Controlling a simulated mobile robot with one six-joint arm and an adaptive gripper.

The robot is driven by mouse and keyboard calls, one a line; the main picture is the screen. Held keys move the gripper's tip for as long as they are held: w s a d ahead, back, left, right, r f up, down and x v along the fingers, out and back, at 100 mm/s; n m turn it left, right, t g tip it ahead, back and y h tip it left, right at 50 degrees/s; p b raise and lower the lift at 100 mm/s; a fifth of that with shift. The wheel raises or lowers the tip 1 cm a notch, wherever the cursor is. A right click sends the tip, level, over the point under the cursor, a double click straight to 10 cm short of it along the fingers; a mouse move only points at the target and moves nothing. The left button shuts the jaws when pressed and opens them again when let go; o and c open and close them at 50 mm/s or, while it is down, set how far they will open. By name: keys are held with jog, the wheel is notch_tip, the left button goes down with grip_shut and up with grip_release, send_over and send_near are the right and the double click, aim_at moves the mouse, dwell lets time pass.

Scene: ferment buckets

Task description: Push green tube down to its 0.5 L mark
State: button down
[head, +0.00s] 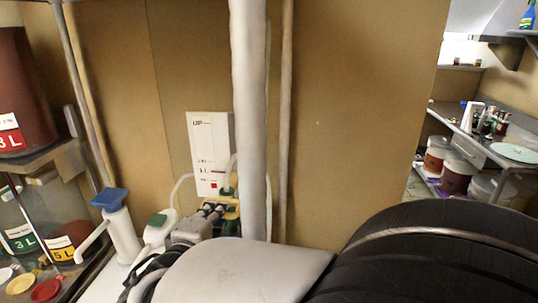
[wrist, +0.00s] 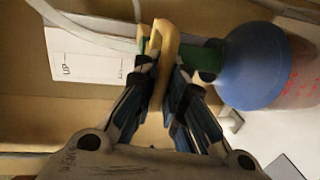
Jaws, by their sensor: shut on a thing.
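My gripper (wrist: 163,78) is shut on a yellow loop-shaped handle (wrist: 163,50), which sits between its fingertips. Green tube parts (wrist: 207,60) show on both sides of the handle in the wrist view, beside a round blue bucket top (wrist: 255,65). In the head view, my gripper (head: 211,210) is low in the middle, at the yellow handle (head: 232,209), and partly hides the green tube. A white scale card (head: 205,150) marked "UP" stands behind, with a red mark (head: 214,185) near its bottom. The card also shows in the wrist view (wrist: 90,65). Its small labels are unreadable.
A white pump bottle with a blue top (head: 115,220) and one with a green top (head: 157,226) stand left of my gripper. A thick pale pole (head: 250,120) rises close by. A brown 3 L bucket (head: 22,90) sits on the left shelf. Brown panels close the back.

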notch_tip(320, 180, down, 3)
jog(key=b, duration=0.2)
jog(key=shift+f+b, duration=0.15)
jog(key=shift+b, duration=0.2)
jog(key=c, duration=1.7)
grip_release()
jog(key=shift+o, duration=0.2)
notch_tip(320, 180, up, 10)
jog(key=shift+s+r, duration=0.1)
jog(key=shift+r, duration=0.05)
